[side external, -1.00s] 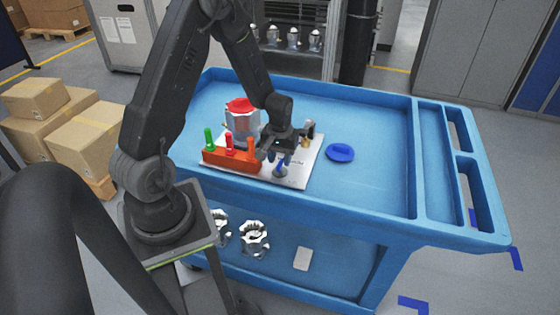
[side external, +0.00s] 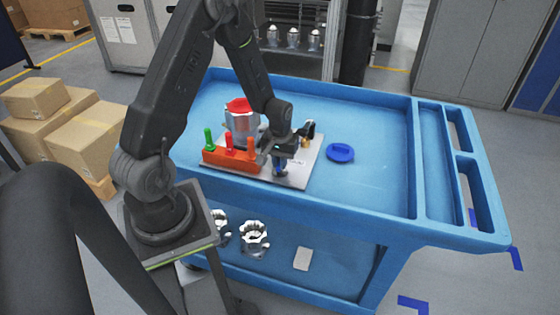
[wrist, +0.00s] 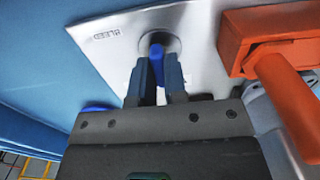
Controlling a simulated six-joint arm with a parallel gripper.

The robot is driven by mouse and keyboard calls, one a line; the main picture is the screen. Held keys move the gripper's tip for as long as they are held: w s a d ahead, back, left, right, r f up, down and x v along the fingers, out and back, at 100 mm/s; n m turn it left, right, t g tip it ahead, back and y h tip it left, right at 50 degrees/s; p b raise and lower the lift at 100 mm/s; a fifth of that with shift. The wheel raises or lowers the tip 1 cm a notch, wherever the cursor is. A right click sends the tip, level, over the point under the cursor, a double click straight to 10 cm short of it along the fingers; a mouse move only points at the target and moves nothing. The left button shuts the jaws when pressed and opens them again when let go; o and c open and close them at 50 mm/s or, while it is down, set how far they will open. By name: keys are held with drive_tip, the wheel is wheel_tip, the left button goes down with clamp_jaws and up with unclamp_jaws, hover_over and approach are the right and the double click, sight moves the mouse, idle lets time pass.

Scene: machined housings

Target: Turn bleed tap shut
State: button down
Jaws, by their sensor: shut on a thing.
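The bleed tap (wrist: 157,52) has a blue handle and rises from a round fitting on the silver plate (wrist: 110,45). A label reading BLEED is printed beside it. My gripper (wrist: 160,72) is shut on the tap's handle, with a finger on each side of it. In the side view my gripper (side external: 280,168) points down at the front part of the plate (side external: 303,176) and hides most of the tap. The exact angle of the handle is hard to tell.
An orange block (side external: 230,160) with green, red and orange handles stands close left of my gripper. Behind it is a metal housing (side external: 242,126) with a red top. A blue round part (side external: 340,153) lies right of the plate. The blue cart's right side (side external: 385,180) is clear.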

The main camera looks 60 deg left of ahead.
drive_tip(key=shift+m, duration=0.3)
drive_tip(key=m, duration=0.4)
drive_tip(key=shift+m, duration=0.3)
drive_tip(key=m, duration=0.5)
idle(0.4)
drive_tip(key=c, duration=1.2)
unclamp_jaws()
drive_tip(key=shift+o, duration=0.2)
drive_tip(key=shift+r, duration=0.1)
wheel_tip(320, 180, up, 14)
